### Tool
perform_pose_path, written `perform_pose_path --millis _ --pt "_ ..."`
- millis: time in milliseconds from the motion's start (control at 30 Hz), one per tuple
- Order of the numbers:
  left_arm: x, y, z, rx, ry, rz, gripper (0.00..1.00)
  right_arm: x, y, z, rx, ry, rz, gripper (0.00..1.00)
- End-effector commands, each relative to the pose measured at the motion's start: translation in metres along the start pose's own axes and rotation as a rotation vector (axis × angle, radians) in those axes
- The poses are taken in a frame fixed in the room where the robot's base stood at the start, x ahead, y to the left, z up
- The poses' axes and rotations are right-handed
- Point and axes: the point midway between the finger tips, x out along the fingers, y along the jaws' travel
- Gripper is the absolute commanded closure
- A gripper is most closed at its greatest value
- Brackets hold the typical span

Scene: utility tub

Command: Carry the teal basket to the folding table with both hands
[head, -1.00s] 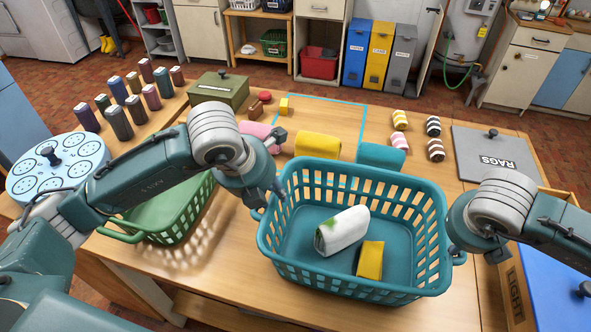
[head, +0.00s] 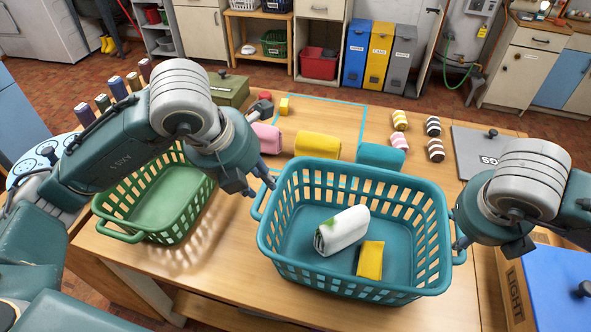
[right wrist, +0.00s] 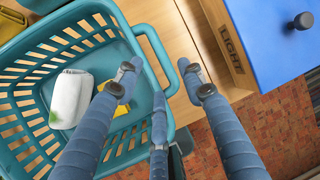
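The teal basket (head: 345,287) stands on the wooden table (head: 200,262), which bears a blue outlined square at the back. A white roll with a green mark (head: 342,230) and a yellow folded cloth (head: 370,260) lie inside the basket. My left gripper (head: 262,187) is open just outside the basket's left handle, with its fingers pointing toward it. My right gripper (head: 462,240) is at the basket's right end. In the right wrist view my right gripper (right wrist: 162,75) is open, its fingers spread on either side of the teal handle, not closed on it.
A green basket (head: 125,232) stands at left beneath my left arm. Pink, yellow (head: 318,144) and teal rolls lie behind the teal basket, with several small striped rolls (head: 400,120) further right. A grey rags lid (head: 480,150) and a blue-lidded light box (head: 560,285) are at right.

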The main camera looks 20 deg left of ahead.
Motion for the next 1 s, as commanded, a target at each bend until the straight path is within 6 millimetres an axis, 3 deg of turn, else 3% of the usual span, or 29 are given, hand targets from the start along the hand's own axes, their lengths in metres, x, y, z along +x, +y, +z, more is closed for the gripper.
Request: perform_pose_path --millis 100,300,800,1000 --pt "0.0 0.0 0.0 0.0 0.0 0.0 0.73 -0.021 0.0 0.001 -0.001 -0.003 0.002 0.6" --pt "0.0 0.0 0.0 0.0 0.0 0.0 0.73 -0.037 0.0 0.0 0.0 -0.001 -0.001 0.6" --pt "0.0 0.0 0.0 0.0 0.0 0.0 0.73 -0.038 -0.001 0.0 0.0 0.001 -0.001 0.6" --pt "-0.027 -0.004 0.011 0.0 0.0 0.0 0.73 -0.065 -0.006 0.011 0.0 0.0 -0.001 0.6"
